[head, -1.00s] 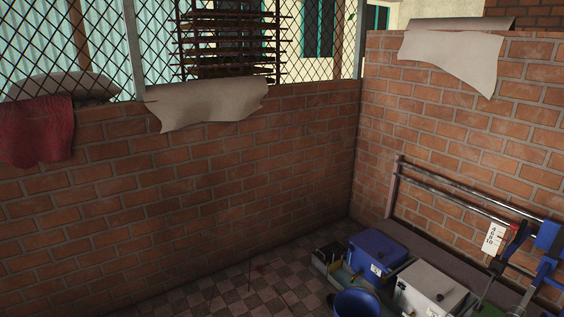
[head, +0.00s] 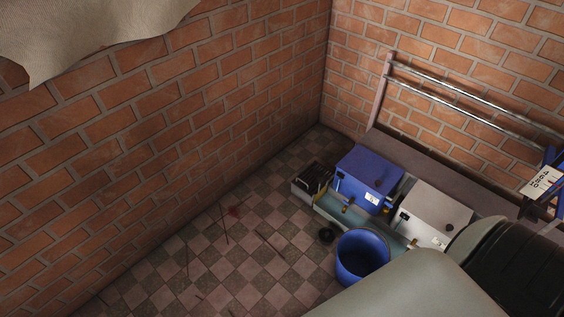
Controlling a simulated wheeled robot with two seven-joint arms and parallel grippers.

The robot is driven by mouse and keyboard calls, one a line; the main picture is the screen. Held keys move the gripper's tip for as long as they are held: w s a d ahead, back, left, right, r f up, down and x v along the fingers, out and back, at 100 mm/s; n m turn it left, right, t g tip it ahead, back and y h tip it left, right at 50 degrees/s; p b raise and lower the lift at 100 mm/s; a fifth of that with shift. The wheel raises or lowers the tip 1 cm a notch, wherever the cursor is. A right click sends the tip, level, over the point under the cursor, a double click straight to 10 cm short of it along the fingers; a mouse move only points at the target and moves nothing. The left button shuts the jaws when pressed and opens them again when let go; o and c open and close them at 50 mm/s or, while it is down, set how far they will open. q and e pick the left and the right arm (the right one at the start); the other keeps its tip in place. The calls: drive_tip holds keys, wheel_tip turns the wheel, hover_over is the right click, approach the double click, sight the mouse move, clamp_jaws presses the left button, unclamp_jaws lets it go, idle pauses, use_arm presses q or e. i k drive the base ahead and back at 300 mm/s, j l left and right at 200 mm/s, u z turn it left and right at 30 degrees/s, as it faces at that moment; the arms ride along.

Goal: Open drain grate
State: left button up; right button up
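No drain grate can be made out for certain. A small dark slatted piece in a pale box (head: 313,178) sits on the floor at the foot of the wall corner, left of a blue box; it may be the grate, but it is too small to tell. Whether it is open or shut cannot be seen. Neither of my grippers is in view. A large pale and black part, apparently one of my arms, fills the lower right and hides what lies behind it.
A blue box (head: 369,178) and a grey-white box (head: 434,213) stand along the right brick wall. A round blue tub (head: 361,256) is in front of them. Metal rails (head: 470,105) run along that wall. Checkered floor (head: 215,255) is mostly clear, with thin sticks lying on it.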

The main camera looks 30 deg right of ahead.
sight(316, 163)
drive_tip(key=i+j+z, duration=0.1)
drive_tip(key=i+z, duration=0.2)
drive_tip(key=i, duration=0.15)
drive_tip(key=i+j+z, duration=0.25)
drive_tip(key=i, duration=0.2)
